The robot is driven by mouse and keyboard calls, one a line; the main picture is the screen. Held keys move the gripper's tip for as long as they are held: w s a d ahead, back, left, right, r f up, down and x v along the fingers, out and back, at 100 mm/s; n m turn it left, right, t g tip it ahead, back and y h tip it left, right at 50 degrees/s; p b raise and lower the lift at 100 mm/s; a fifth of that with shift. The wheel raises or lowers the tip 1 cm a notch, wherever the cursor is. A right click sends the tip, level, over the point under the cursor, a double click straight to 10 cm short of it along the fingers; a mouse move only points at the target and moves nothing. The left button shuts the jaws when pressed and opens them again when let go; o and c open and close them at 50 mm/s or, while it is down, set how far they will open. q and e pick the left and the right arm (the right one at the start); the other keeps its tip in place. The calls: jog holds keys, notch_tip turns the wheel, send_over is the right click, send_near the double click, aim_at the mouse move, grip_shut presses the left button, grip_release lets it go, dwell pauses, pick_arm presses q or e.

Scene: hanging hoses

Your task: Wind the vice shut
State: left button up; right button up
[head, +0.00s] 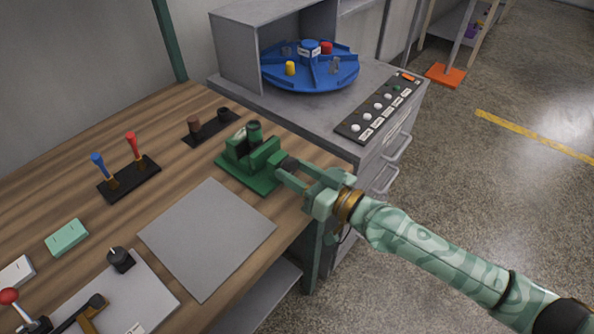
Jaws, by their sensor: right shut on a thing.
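The green vice (249,158) stands on its green base plate at the back right edge of the wooden bench. A dark round piece (254,130) shows at its top, and I cannot tell whether its jaws grip anything. My right gripper (283,169) reaches in from the right at the vice's front side. Its fingers are shut on the vice's handle (289,163), which is mostly hidden by the fingers. My left gripper is not in view.
A grey mat (207,238) lies on the wooden bench (60,195) before the vice. A lever block (129,180) with blue and red handles stands left. A grey cabinet (345,120) behind carries a blue turntable (309,68) and a button panel (378,108). Open floor lies right.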

jog(key=m, duration=0.4)
jog(key=shift+m, duration=0.4)
jog(key=o, duration=1)
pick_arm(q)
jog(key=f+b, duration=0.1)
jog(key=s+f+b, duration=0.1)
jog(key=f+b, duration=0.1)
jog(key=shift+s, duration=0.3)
pick_arm(e)
jog(key=v, duration=1.6)
jog(key=shift+d, duration=0.2)
